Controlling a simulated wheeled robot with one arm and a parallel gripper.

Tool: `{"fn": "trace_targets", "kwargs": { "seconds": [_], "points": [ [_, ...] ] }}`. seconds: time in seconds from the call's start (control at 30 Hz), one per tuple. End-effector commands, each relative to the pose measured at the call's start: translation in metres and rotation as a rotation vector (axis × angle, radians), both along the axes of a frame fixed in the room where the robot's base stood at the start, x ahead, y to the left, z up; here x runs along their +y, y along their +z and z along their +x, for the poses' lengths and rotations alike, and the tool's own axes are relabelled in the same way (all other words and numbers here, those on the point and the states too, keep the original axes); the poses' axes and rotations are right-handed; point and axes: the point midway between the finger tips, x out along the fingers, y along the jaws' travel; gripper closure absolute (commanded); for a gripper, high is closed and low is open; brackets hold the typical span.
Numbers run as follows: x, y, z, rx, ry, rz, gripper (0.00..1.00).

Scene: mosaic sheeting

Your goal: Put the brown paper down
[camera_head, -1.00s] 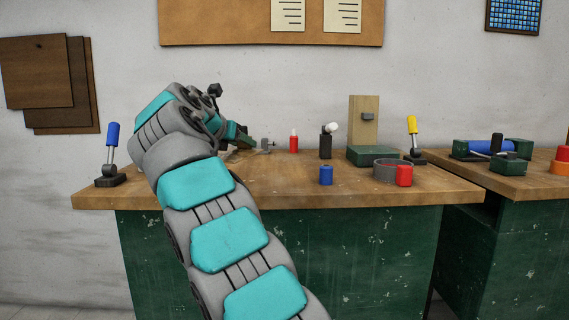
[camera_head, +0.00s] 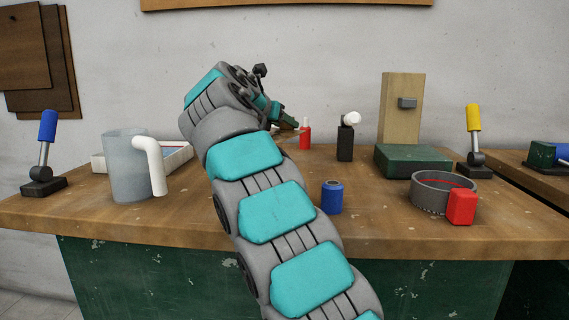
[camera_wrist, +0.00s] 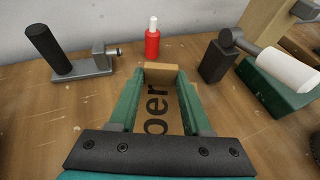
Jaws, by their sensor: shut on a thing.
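The brown paper (camera_wrist: 161,103) is a tan, block-like piece with dark letters ending in "per". In the wrist view it lies between the two green fingers of my gripper (camera_wrist: 160,108), which is shut on it. Its tan far end shows just beyond the fingertips, over the wooden bench (camera_wrist: 70,130). In the head view my gripper (camera_head: 289,122) is over the back middle of the bench, and my arm hides most of it. I cannot tell whether the paper touches the bench top.
A red bottle (camera_wrist: 152,40) stands just beyond the gripper. A grey clamp-like fixture (camera_wrist: 85,62) is left of it, a dark post (camera_wrist: 216,62) right. A grey mug (camera_head: 128,168), blue cylinder (camera_head: 332,197), grey ring (camera_head: 428,205) and red block (camera_head: 462,207) stand nearer the front.

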Motion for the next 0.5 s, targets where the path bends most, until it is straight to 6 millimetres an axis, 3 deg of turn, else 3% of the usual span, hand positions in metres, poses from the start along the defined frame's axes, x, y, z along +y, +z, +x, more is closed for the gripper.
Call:
{"fn": "trace_targets", "kwargs": {
  "seconds": [0.23,0.5],
  "points": [
    [0.000,-0.039,-0.001,0.005,0.000,-0.003,1.00],
    [-0.001,-0.054,-0.001,0.003,-0.003,0.000,1.00]
  ]
}}
